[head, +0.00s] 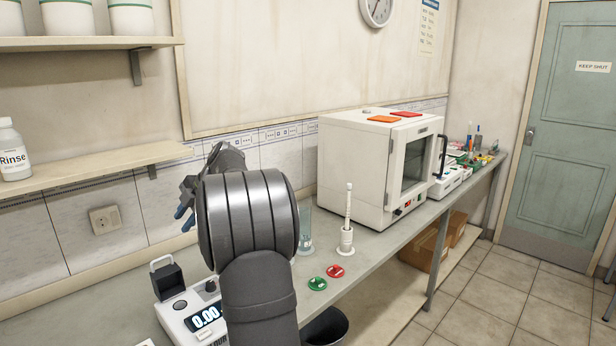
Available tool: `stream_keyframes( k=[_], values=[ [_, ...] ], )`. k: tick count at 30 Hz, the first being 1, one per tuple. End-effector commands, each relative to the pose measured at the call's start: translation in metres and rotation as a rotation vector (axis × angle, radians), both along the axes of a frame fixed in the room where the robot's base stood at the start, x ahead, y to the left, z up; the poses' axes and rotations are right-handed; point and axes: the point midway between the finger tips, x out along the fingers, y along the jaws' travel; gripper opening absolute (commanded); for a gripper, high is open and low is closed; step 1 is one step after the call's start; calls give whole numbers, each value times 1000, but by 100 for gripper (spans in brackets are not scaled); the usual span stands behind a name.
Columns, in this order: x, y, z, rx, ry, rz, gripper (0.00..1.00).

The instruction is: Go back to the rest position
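My gripper (184,214) is at the left of centre in the head view, raised above the bench near the tiled wall. My own grey arm links stand in front of it and hide most of it. Its dark fingers with blue tips point to the left and down. I see nothing held in them, but the gap between the fingers is not clear. My arm reaches up from the bottom of the picture and bends left.
A balance (178,318) stands below the gripper. Right of my arm are a glass cylinder (305,238), a white stand with a burette-like rod (346,238), and green (317,284) and red (335,271) discs. A white oven (352,170) stands behind. A shelf (95,170) juts out left.

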Motion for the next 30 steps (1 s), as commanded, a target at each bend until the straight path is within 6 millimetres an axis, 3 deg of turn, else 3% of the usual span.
stream_keyframes(
  k=[5,30],
  values=[
    [-3,-23,29,1,-3,-2,30],
    [11,83,-107,-4,3,1,30]
  ],
)
